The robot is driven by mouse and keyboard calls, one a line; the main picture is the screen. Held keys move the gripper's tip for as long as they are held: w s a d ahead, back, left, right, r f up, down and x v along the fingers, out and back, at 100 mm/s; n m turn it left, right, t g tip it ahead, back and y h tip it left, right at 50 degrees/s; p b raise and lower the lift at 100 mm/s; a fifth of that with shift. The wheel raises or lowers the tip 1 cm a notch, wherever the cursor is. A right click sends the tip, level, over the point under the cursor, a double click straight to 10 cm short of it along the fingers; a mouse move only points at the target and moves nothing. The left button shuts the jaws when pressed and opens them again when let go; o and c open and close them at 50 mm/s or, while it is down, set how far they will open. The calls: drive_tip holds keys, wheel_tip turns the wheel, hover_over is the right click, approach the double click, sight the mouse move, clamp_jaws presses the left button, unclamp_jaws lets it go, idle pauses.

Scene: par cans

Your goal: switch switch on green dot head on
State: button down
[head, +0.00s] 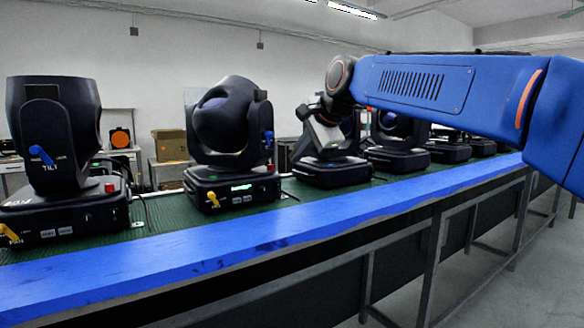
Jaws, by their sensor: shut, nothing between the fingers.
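Several black moving-head lights stand in a row on the green belt. The nearest head (52,130) is at the left, with a blue lever and a yellow lever. The second head (225,125) has a lit green display (241,187) on its base and a red button beside it. The third head (332,172) is partly covered by my blue arm; a small green mark shows on it, too small to make out.
A blue rail (220,250) runs along the front of the green belt (150,217). More heads recede to the right under my arm. Cardboard boxes (170,145) and an orange disc (120,138) stand behind. The floor at the lower right is open.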

drive_tip(key=shift+s+d+r, duration=0.25)
drive_tip(key=shift+s+r, duration=0.1)
drive_tip(key=shift+r, duration=0.3)
drive_tip(key=shift+s+d+r, duration=0.2)
drive_tip(key=shift+s+r, duration=0.1)
drive_tip(key=shift+r, duration=0.3)
drive_tip(key=s+d+f+n+g+h, duration=0.1)
drive_tip(key=s+d+f+n+h, duration=0.3)
drive_tip(key=s+d+f, duration=1.3)
drive_tip(key=s+d+f+n+g, duration=0.1)
drive_tip(key=s+d+f+n, duration=0.2)
drive_tip(key=s+f, duration=0.6)
drive_tip(key=s+d+f+n+g+h, duration=0.1)
drive_tip(key=s+d+f+n, duration=0.3)
drive_tip(key=s+d+f, duration=0.4)
wheel_tip(320, 180, down, 6)
drive_tip(key=shift+s+r, duration=0.2)
drive_tip(key=shift+s, duration=0.75)
drive_tip(key=shift+a, duration=0.1)
